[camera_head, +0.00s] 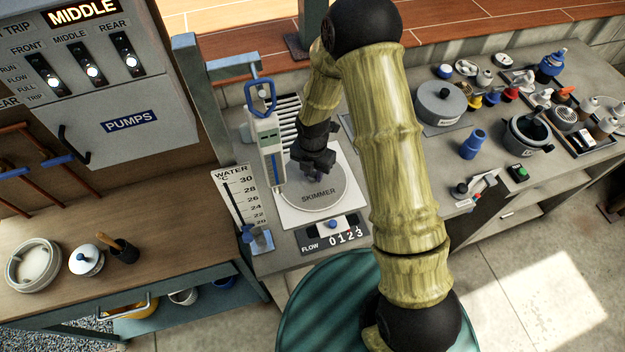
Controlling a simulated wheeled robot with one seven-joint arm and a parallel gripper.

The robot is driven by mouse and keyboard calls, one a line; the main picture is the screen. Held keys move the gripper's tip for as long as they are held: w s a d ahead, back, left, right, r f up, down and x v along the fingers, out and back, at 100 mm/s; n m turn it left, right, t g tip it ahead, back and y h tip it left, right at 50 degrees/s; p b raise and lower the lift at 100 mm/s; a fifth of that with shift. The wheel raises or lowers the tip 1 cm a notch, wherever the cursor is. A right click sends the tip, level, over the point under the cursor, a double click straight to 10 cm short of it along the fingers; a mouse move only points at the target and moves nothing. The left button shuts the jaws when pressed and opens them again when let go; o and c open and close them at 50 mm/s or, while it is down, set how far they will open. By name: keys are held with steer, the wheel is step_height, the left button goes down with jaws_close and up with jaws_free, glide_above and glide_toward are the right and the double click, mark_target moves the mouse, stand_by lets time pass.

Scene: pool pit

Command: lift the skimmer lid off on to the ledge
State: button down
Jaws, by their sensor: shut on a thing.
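The skimmer lid (325,195) is a round grey disc marked SKIMMER. It lies in a pale square plate (345,215) on the grey counter and looks flat. My gripper (317,176) points down at the upper middle of the lid and is shut on the lid's knob, which the fingers mostly hide. I cannot tell any gap between the lid and its seat. The grey ledge (385,170) is the counter around the plate, partly hidden behind my arm.
A grey lidded pot (440,103), a blue fitting (474,144) and several small parts crowd the counter at right.

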mark_target(312, 174)
step_height(312, 174, up, 10)
steer(key=b, duration=0.1)
steer(key=shift+b, duration=0.3)
stand_by(0.3)
steer(key=shift+a, duration=0.1)
stand_by(0.4)
